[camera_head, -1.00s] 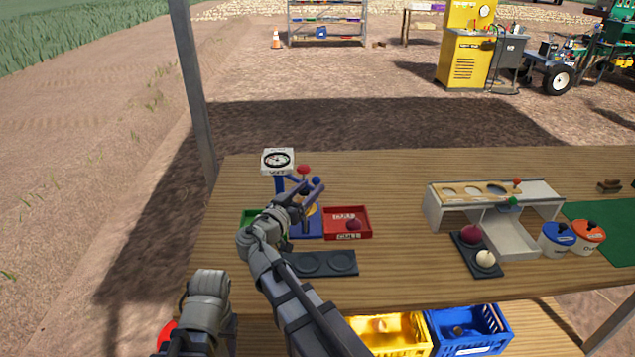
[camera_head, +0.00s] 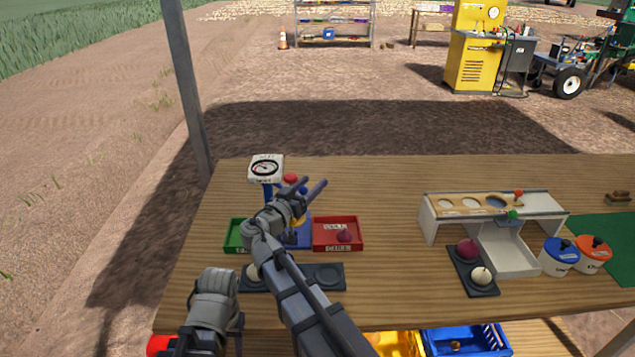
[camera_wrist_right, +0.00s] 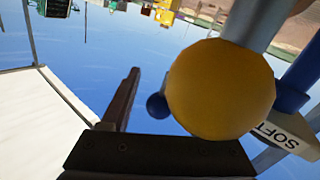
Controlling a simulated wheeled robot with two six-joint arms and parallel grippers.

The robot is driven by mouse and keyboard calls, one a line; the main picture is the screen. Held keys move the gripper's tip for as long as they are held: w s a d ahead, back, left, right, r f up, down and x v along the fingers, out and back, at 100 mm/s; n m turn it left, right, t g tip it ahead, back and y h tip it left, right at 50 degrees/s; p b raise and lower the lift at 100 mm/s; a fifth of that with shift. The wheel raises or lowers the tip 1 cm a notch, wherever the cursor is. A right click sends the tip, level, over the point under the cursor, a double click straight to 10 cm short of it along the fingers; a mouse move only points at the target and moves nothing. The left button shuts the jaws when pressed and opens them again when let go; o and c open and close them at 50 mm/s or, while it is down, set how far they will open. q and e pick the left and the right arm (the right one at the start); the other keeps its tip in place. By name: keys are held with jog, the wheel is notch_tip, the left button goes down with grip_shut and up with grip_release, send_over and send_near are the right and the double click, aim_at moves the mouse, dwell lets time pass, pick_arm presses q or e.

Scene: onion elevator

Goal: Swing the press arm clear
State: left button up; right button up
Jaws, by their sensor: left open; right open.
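The press (camera_head: 267,190) stands at the left of the table, with a white dial box (camera_head: 266,168) on a blue post. A red knob (camera_head: 290,179) and a blue knob (camera_head: 303,191) show beside the post, partly behind my right gripper (camera_head: 315,182). That gripper is open, its fingers pointing up and right in front of the press. In the right wrist view, a yellow ball (camera_wrist_right: 220,90) on a rod is close to the jaw, with the blue knob (camera_wrist_right: 157,105) beyond. Contact cannot be told. My left gripper (camera_head: 208,345) is open low at the bottom left, partly cut off.
A dark pitted tray (camera_head: 343,288) lies in front. A white sizing rack (camera_head: 430,222) stands right. The table between is clear.

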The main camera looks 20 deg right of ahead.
jog(key=shift+a, duration=0.15)
grip_shut()
dwell(1.3)
